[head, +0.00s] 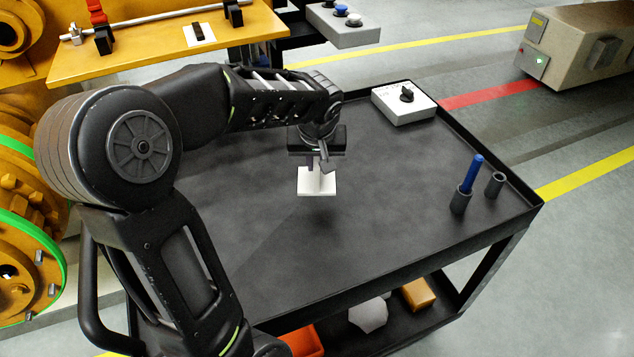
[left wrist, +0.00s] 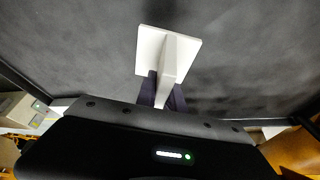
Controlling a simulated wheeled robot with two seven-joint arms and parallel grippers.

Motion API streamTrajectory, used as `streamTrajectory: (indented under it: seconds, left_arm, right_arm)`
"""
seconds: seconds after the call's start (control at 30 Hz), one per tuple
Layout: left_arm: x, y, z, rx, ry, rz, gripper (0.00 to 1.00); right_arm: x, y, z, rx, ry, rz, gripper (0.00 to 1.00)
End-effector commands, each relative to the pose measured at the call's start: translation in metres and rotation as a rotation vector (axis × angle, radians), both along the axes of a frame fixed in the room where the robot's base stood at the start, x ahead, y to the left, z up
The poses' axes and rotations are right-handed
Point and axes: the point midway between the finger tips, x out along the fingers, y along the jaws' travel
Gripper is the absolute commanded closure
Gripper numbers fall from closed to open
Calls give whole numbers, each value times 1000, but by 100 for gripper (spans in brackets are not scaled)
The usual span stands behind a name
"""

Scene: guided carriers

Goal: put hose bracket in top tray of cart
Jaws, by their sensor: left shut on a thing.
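The hose bracket (head: 318,187) is a white piece with a flat square plate and an upright fin. My left gripper (head: 318,165) is shut on its fin and holds it plate down over the top tray (head: 400,215) of the black cart. A faint shadow lies just below the plate, so it seems a little above the tray; contact cannot be made out. In the left wrist view the bracket (left wrist: 176,50) shows between the dark fingers (left wrist: 162,90), with the tray surface behind it. My right gripper is not in view.
A white box with a black knob (head: 404,102) stands at the tray's far corner. A blue rod in a dark cup (head: 463,188) and an empty cup (head: 495,184) stand at the right. The tray has a raised rim. Its middle and front are clear.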

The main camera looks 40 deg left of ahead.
Motion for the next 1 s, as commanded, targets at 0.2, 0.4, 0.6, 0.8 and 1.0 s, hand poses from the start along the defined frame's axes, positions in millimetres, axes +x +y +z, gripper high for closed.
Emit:
streamTrajectory:
  seconds: [0.2,0.4,0.6,0.8,1.0]
  left_arm:
    - [1,1,-27,2,-2,0,100]
    - [2,1,-29,2,-5,-1,100]
    - [1,0,-32,1,-4,-1,100]
    - [1,0,-56,2,-1,-2,100]
    - [1,0,-67,1,-4,-2,100]
  right_arm:
    - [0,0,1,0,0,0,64]
    - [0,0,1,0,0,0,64]
    - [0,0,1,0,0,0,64]
    - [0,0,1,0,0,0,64]
    - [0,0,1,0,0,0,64]
